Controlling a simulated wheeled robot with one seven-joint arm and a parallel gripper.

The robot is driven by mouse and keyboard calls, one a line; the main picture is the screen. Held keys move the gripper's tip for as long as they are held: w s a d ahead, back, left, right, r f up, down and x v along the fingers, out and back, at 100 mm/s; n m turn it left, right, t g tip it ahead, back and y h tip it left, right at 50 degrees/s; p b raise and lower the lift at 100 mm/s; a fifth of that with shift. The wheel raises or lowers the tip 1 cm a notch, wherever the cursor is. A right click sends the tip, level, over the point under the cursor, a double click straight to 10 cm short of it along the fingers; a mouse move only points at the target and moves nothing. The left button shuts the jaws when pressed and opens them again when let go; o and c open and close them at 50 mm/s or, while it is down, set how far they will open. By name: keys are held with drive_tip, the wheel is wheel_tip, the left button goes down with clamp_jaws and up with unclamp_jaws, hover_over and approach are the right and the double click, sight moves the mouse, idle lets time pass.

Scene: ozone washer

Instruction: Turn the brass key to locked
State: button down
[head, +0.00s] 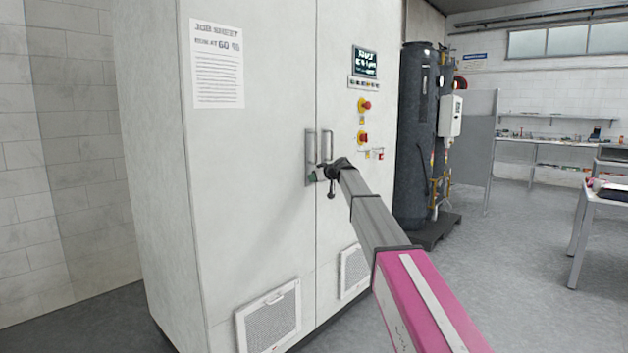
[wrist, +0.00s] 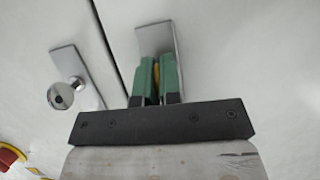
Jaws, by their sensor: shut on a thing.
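The brass key (wrist: 157,72) shows in the wrist view as a thin yellow strip between the two green fingers of my gripper (wrist: 156,84). The fingers are shut on it, in front of a grey metal plate (wrist: 151,38) on the white cabinet door. Most of the key is hidden by the fingers, so its turn angle cannot be told. In the head view my gripper (head: 314,175) is at the cabinet front, by the lower end of the door handles, and the key cannot be made out there.
A second plate with a round metal knob (wrist: 61,95) is left of my gripper in the wrist view. Red buttons (head: 364,105) and a display (head: 365,62) are on the right cabinet door (head: 345,215). A dark tank (head: 415,140) stands right of the cabinet. Open floor lies to the right.

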idle(0.6)
drive_tip(key=c, duration=1.3)
unclamp_jaws()
drive_tip(key=v, duration=1)
drive_tip(key=shift+s+d+r, duration=0.15)
drive_tip(key=shift+s+d, duration=0.05)
drive_tip(key=shift+s, duration=0.1)
